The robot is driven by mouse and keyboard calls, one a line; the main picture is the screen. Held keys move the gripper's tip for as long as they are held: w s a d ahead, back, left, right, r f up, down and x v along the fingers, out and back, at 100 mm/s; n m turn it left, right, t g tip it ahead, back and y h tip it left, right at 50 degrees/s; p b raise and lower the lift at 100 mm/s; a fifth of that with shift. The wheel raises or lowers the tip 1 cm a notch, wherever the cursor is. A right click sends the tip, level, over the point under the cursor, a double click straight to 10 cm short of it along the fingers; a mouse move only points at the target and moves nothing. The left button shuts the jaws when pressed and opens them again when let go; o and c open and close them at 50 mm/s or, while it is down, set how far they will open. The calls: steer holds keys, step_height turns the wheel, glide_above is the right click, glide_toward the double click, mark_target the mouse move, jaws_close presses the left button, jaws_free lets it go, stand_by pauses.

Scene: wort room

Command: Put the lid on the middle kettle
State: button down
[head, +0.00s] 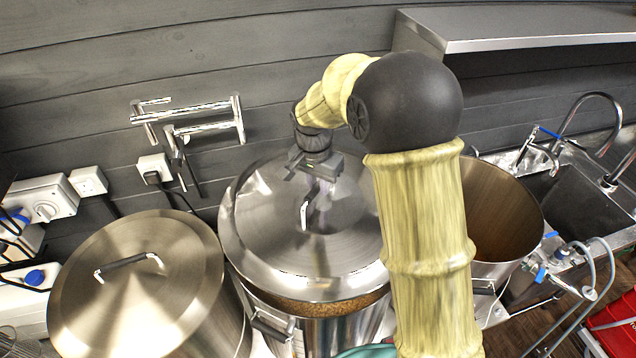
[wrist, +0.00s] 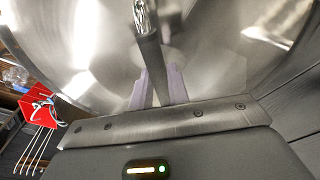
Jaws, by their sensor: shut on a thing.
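The round steel lid (head: 265,235) is over the middle kettle (head: 340,328). My gripper (head: 318,188) is above the lid and shut on its handle (head: 304,214). In the wrist view the pale fingers (wrist: 160,85) close around the dark handle bar (wrist: 148,45), with the shiny lid (wrist: 85,30) behind. Brown contents of the kettle show in a strip under the lid's front edge, so that edge is apart from the rim. The back of the kettle rim is hidden by the lid, and my arm covers part of the right side.
The left kettle (head: 200,315) wears its own lid (head: 125,285), close beside the held lid. The right kettle (head: 510,215) is open, behind my arm. A folded wall tap (head: 190,125) is at the back left; a shelf (head: 530,40) and sink (head: 575,205) are right.

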mark_target(318, 201)
steer(key=shift+f+b, duration=2.95)
steer(key=shift+f, duration=1.1)
steer(key=c, duration=1.3)
jaws_free()
steer(key=shift+s+f, duration=0.1)
steer(key=shift+f, duration=0.05)
steer(key=r+b, duration=0.1)
steer(key=r, duration=0.5)
steer(key=s+r+b, duration=0.1)
steer(key=r, duration=0.4)
steer(key=a+r+b, duration=0.1)
steer(key=r, duration=0.5)
steer(key=shift+s+r+b, duration=0.3)
steer(key=shift+s, duration=0.05)
steer(key=shift+d+f, duration=0.1)
steer(key=shift+f, duration=0.05)
